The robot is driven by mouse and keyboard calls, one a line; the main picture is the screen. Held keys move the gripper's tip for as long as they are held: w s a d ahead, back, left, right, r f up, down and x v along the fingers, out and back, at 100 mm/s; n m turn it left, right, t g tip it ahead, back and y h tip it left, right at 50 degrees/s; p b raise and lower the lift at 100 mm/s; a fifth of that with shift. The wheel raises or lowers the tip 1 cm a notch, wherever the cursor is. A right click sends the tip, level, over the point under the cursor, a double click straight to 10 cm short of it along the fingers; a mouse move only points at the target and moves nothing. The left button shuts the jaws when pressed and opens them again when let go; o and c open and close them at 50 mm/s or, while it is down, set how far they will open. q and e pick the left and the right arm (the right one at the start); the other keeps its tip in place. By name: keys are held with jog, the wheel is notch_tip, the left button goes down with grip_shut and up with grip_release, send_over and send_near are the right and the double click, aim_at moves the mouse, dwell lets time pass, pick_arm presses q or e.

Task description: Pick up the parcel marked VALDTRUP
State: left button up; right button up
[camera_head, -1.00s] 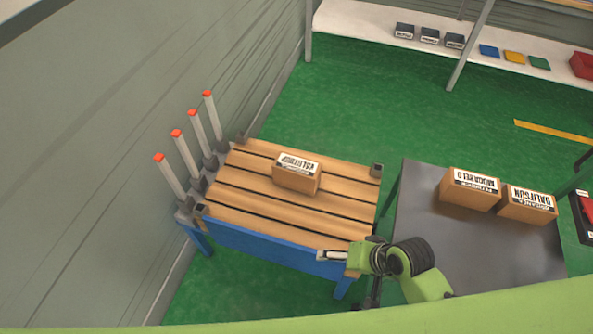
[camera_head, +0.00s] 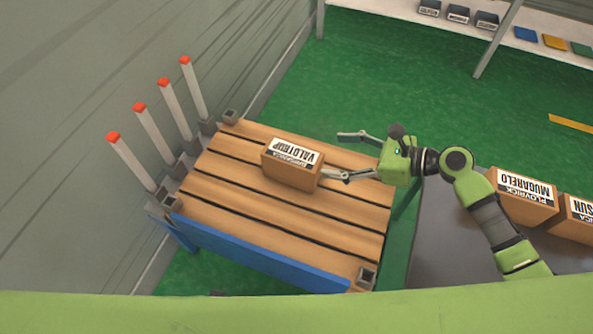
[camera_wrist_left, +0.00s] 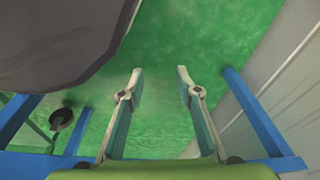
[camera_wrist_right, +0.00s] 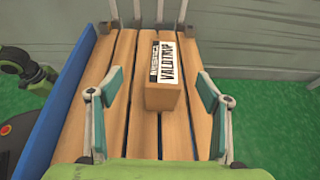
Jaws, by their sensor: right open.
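The parcel marked VALDTRUP (camera_head: 291,170) is a brown box with a white label. It sits on the slatted wooden platform (camera_head: 225,205) in the head view.
Parcels marked MUGARELO (camera_head: 525,197) and one partly cut off (camera_head: 575,217) sit on a dark table (camera_head: 440,245) at the right. Several orange-tipped posts (camera_head: 127,160) stand along the platform's left side by the wall. Trays line a shelf (camera_head: 395,8) at the back.

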jog(key=b, duration=0.3)
send_near(315, 162)
jog(key=x, duration=0.3)
jog(key=b+x, duration=0.1)
jog(key=x, duration=0.7)
jog(key=shift+w+a+f, duration=0.1)
jog(key=shift+a, duration=0.15)
jog(key=b+x, duration=0.2)
jog(key=x, duration=0.2)
jog(key=shift+w+a+f, duration=0.2)
jog(key=shift+w+a, duration=0.05)
jog(key=shift+w+a+f, duration=0.15)
jog(key=shift+w+a, duration=0.05)
jog(key=shift+a, duration=0.2)
jog(key=c, duration=1.4)
pick_arm(q)
jog(key=w+r+t, duration=0.1)
jog(key=w+r, duration=0.4)
jog(key=r, duration=0.7)
jog(key=shift+w+d, duration=0.25)
jog(key=shift+d, duration=0.1)
